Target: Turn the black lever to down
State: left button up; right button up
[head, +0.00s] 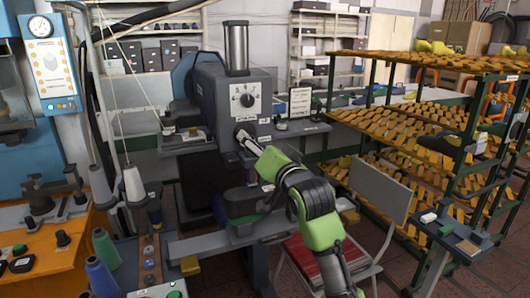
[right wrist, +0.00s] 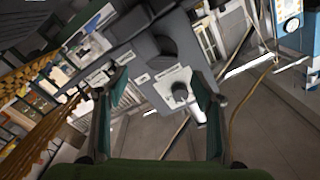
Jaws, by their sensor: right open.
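A black rotary lever (head: 247,100) sits on a white marked plate on the front of the grey machine (head: 205,90). It also shows in the right wrist view (right wrist: 180,92), on its white plate. Which way it points is too small to tell. My right gripper (head: 247,141) is in front of the machine, just below the plate in the head view. In the right wrist view its two fingers (right wrist: 160,79) are spread and empty, with the machine front beyond them. The lever appears between the fingers, nearer the right one; I see no contact. My left gripper is not in view.
A metal cylinder (head: 236,48) stands on top of the machine. A rack of yellow shoe lasts (head: 430,120) fills the right. A chair (head: 381,190) stands close to my right arm.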

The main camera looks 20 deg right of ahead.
jog(key=shift+s+d, duration=0.1)
jog(key=shift+s, duration=2.15)
